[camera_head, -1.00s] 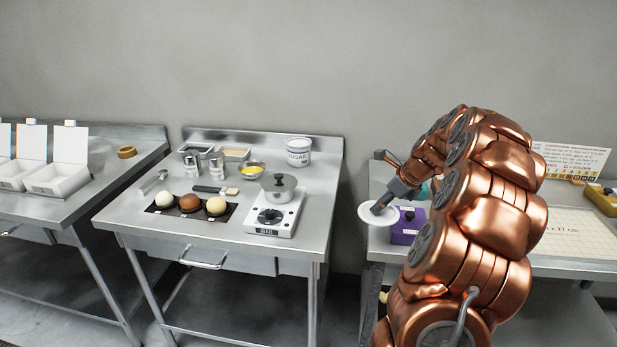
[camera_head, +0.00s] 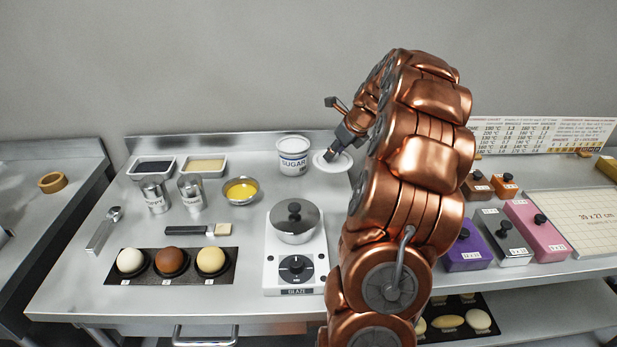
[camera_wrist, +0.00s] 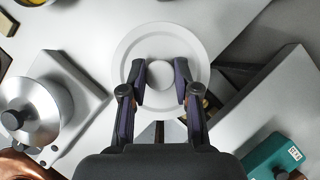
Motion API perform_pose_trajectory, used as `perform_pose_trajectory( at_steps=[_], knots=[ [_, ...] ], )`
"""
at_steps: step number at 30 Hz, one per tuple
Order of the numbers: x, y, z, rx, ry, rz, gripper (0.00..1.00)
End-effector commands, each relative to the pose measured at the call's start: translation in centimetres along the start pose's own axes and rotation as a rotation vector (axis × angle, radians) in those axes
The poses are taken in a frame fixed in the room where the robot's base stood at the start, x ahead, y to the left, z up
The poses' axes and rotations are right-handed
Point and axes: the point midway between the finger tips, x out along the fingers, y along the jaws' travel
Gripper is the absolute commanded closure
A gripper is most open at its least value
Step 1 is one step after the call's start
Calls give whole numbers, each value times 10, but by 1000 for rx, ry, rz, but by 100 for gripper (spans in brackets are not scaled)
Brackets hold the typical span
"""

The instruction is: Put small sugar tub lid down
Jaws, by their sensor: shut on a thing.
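The small sugar tub lid is a white round disc (camera_head: 328,164) in the head view, just right of the white sugar tub (camera_head: 293,160). My gripper (camera_head: 338,150) is shut on it. In the wrist view the lid (camera_wrist: 125,50) lies flat across the fingers, and its round centre knob (camera_wrist: 160,74) sits between the fingertips (camera_wrist: 160,88). The tub stands upright at the back right of the steel table (camera_head: 75,280), its top showing white. The lid appears near the table's right edge; I cannot tell its height above the surface.
A bowl of yellow liquid (camera_head: 241,190) is left of the tub. A gap separates this table from the right one, with coloured boxes (camera_head: 466,250). My arm hides part of the right side.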

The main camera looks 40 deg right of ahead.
Motion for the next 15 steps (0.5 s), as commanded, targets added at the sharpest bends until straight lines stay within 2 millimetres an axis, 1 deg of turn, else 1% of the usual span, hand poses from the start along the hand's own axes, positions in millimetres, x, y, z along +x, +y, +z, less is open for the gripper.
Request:
perform_pose_trajectory(
  at_steps=[5,8,15],
  knots=[
    [7,1,-3,-1,0,2,89],
    [18,1,-10,1,2,4,89],
    [50,-1,-31,5,2,2,89]
  ],
)
